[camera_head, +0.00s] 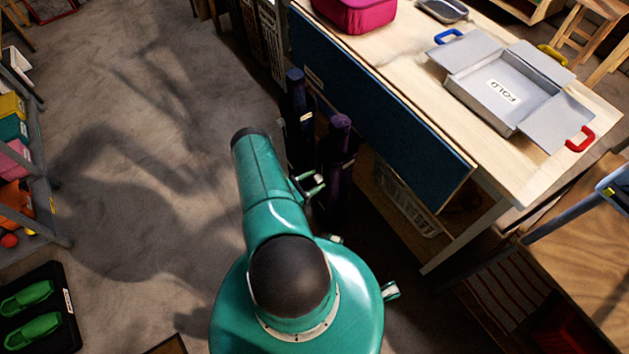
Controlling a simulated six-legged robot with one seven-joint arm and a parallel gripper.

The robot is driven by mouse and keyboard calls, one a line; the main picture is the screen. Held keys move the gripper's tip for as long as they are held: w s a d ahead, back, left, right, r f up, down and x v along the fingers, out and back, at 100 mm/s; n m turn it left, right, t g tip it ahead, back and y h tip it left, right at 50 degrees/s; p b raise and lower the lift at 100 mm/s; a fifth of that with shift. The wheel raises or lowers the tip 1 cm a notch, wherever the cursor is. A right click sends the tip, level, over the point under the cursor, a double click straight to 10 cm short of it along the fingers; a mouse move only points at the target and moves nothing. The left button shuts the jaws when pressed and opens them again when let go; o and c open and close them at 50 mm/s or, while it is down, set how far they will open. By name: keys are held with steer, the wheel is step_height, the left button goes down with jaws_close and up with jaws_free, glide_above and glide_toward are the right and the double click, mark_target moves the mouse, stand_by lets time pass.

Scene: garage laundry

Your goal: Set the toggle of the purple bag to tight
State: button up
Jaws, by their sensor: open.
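A tall, narrow purple bag (337,168) stands upright beside the blue-fronted table, with a rounded purple top. A pale fitting shows on its side, but it is too small to tell how the toggle is set. A similar dark navy bag (298,125) stands just behind it to the left. My gripper (316,184) is partly hidden behind my teal arm; its small pale fingers are open and empty, close to the left side of the purple bag. I cannot tell whether they touch it. The lower part of the bag is in shadow.
Shelves (45,195) and a black tray (48,330) with green shoes are at left. The carpet (150,120) between is clear.

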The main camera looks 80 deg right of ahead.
mark_target(323, 165)
steer(key=shift+s+d, duration=0.15)
steer(key=shift+c, duration=0.2)
jaws_close()
steer(key=shift+r+n, duration=0.3)
steer(key=shift+r, duration=3.45)
